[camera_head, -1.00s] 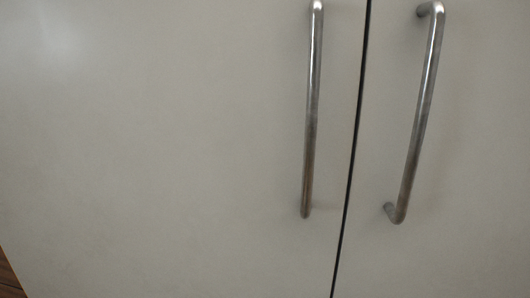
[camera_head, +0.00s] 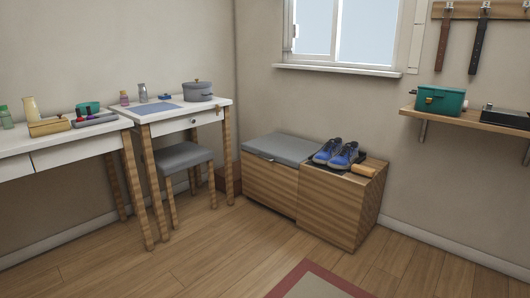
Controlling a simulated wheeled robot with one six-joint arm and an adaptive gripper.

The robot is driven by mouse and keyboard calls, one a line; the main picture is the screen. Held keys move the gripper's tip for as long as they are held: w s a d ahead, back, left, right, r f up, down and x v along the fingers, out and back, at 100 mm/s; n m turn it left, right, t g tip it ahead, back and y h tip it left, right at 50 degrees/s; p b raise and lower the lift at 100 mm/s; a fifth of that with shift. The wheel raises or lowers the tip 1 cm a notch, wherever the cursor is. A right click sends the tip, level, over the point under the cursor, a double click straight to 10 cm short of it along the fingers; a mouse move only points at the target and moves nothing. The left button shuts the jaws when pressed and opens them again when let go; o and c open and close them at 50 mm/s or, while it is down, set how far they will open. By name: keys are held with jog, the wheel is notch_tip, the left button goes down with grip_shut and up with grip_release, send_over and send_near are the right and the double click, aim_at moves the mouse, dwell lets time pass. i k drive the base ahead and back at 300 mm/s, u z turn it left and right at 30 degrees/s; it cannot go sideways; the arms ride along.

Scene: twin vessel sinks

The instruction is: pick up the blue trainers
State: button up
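The blue trainers (camera_head: 336,153) are a pair with dark laces. They sit side by side on a dark tray (camera_head: 322,163) on top of a low wooden cabinet (camera_head: 339,203), right of centre in the head view.
A grey-cushioned wooden bench (camera_head: 281,149) adjoins the cabinet on the left. A brown brush-like object (camera_head: 364,171) lies beside the trainers. A grey stool (camera_head: 184,157) and white tables (camera_head: 76,142) stand left. A red-bordered rug (camera_head: 318,282) lies in front; wooden floor (camera_head: 215,243) is clear.

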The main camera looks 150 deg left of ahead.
aim_at(337, 157)
jog(key=u, duration=4.6)
jog(key=k, duration=0.45)
jog(key=u, duration=1)
jog(key=i, duration=2.65)
jog(key=z, duration=0.45)
jog(key=i, duration=1.55)
jog(key=z, duration=1.7)
jog(key=i, duration=1.05)
jog(key=z, duration=0.9)
